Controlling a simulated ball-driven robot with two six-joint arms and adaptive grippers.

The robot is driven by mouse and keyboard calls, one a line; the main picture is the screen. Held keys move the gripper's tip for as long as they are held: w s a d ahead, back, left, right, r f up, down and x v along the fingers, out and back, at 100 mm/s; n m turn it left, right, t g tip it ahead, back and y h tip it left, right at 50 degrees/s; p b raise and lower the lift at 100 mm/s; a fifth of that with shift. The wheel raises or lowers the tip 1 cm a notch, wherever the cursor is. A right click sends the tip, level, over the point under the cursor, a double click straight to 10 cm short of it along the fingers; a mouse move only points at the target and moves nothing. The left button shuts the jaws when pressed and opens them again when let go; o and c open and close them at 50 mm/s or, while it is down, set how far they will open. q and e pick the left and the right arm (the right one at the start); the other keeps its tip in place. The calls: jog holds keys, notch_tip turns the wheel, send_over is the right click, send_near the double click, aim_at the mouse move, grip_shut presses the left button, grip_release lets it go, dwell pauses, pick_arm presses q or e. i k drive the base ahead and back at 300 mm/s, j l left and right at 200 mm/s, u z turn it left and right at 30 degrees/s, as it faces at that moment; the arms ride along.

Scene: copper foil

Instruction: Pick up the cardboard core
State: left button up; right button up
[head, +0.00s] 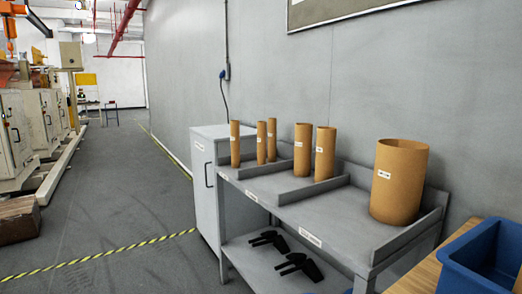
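Several brown cardboard cores stand upright on the top of a grey metal shelf table. Three thin cores (235,144) (261,143) (272,140) stand at the far left end. Two medium cores (303,150) (325,154) stand in the middle section. One large, wide core (399,181) stands at the near right end. Each seems to bear a small white label, too small to read. Neither of my grippers is in view.
The shelf table (340,222) has low dividers between its sections. Black tools (268,239) (299,265) lie on its lower shelf. A grey cabinet (208,180) stands behind it. A blue bin (484,256) sits on a wooden surface at right. The floor at left is open.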

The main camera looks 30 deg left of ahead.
aim_at(234, 124)
jog(key=j, duration=0.4)
jog(key=i+j, duration=0.15)
jog(key=j, duration=0.25)
jog(key=i+j, duration=0.15)
jog(key=j, duration=0.2)
jog(key=i+j+z, duration=0.1)
jog(key=j, duration=0.2)
jog(key=i+j, duration=0.15)
jog(key=j, duration=0.2)
jog(key=i+j+z, duration=0.1)
jog(key=j, duration=0.25)
jog(key=i+j+z, duration=0.1)
jog(key=j, duration=0.25)
